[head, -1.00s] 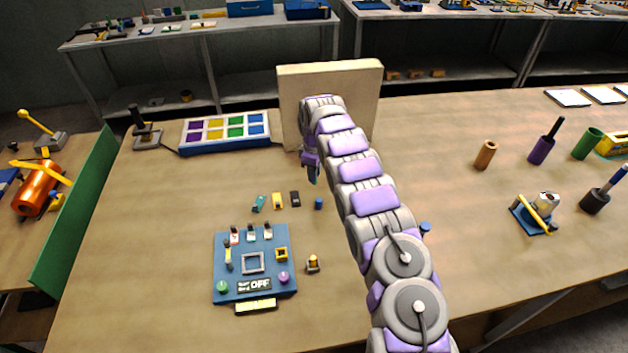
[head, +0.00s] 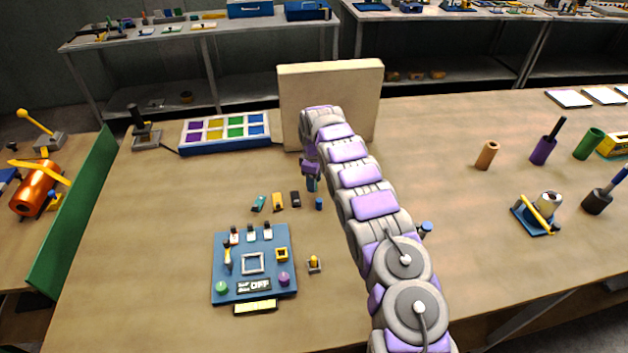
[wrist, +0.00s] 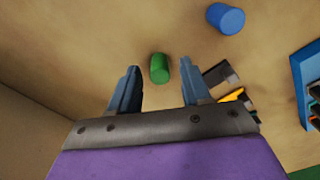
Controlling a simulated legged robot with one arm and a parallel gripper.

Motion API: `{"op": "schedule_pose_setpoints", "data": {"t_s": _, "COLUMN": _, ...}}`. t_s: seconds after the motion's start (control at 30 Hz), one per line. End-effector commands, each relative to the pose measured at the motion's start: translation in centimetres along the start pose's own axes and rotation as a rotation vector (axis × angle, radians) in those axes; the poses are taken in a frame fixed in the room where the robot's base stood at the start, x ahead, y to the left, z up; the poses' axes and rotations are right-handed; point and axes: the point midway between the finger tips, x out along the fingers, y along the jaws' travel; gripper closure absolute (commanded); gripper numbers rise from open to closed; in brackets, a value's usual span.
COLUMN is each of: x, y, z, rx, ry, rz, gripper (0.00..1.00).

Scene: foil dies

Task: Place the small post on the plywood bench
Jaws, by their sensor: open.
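Two short cylinders could be the small post; I cannot tell which one is meant. A green cylinder (wrist: 159,68) lies in the wrist view in the gap between my fingertips, apart from both fingers; my gripper appears to hide it in the head view. A blue cylinder (head: 319,204) stands on the plywood bench (head: 180,210) just in front of my gripper and shows at the top right of the wrist view (wrist: 226,18). My gripper (head: 312,184) points down, open and empty, its fingers (wrist: 158,92) apart in the wrist view.
A beige block (head: 300,95) stands right behind my gripper. Small black (head: 295,199), yellow (head: 278,201) and teal (head: 259,203) pieces lie left of the blue cylinder. A blue switch panel (head: 235,275) sits in front.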

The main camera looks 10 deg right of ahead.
Motion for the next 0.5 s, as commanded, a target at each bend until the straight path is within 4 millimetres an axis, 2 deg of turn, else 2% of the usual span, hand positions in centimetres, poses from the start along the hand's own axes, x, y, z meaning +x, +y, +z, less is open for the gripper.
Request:
{"op": "schedule_pose_setpoints", "data": {"t_s": 0.17, "x": -0.1, "y": 0.0, "z": 0.0, "rx": 0.0, "ry": 0.0, "rz": 0.0, "gripper": 0.53}}
{"op": "schedule_pose_setpoints", "data": {"t_s": 0.27, "x": -0.8, "y": 0.0, "z": 0.0, "rx": 0.0, "ry": 0.001, "rz": 0.001, "gripper": 0.53}}
{"op": "schedule_pose_setpoints", "data": {"t_s": 0.37, "x": -2.3, "y": 0.0, "z": 0.0, "rx": 0.0, "ry": 0.0, "rz": 0.002, "gripper": 0.53}}
{"op": "schedule_pose_setpoints", "data": {"t_s": 0.5, "x": -5.3, "y": 0.1, "z": 0.0, "rx": 0.0, "ry": 0.001, "rz": 0.003, "gripper": 0.53}}
